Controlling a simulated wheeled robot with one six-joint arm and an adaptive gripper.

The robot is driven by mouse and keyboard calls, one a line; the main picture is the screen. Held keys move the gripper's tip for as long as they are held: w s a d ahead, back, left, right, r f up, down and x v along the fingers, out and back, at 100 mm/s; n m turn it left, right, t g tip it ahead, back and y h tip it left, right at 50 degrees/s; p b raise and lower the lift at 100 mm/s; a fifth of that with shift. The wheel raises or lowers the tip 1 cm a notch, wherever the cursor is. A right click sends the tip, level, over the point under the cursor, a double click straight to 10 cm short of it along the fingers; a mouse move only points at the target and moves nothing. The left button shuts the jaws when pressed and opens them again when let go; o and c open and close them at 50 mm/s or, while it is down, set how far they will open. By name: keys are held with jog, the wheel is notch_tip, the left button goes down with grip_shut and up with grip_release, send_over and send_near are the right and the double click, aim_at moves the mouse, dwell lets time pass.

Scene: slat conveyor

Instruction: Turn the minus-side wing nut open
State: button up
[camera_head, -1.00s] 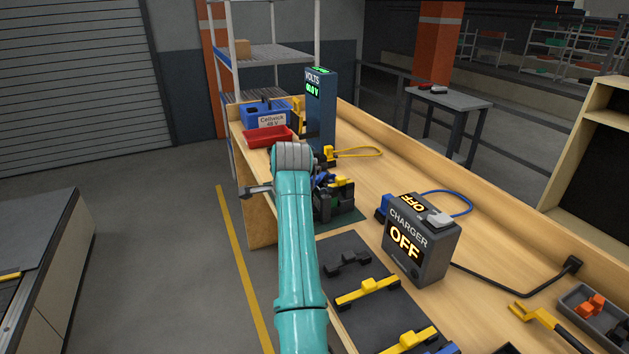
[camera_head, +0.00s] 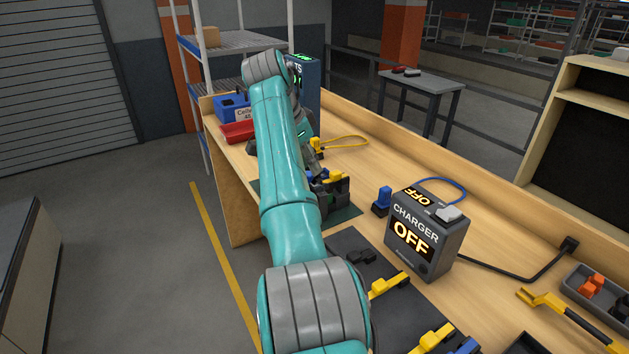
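The dark battery block (camera_head: 335,197) with yellow and blue parts on top stands on a green mat (camera_head: 345,217) on the workbench. A blue part (camera_head: 318,174) and a yellow part (camera_head: 333,177) show on its top. I cannot make out the minus-side wing nut. My gripper (camera_head: 312,168) is partly visible behind my teal arm, pointing down close to the block's top left. Its fingertips are small and mostly hidden, so I cannot tell whether it is open or touching anything.
A charger (camera_head: 428,240) reading OFF stands to the right. A voltmeter tower (camera_head: 305,85), a red tray (camera_head: 238,131) and a blue box (camera_head: 232,107) are at the back. A dark mat (camera_head: 345,245) with yellow bars lies in front. A yellow-handled tool (camera_head: 560,312) lies at right.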

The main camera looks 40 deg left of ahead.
aim_at(320, 185)
jog(key=x, duration=0.7)
grip_shut()
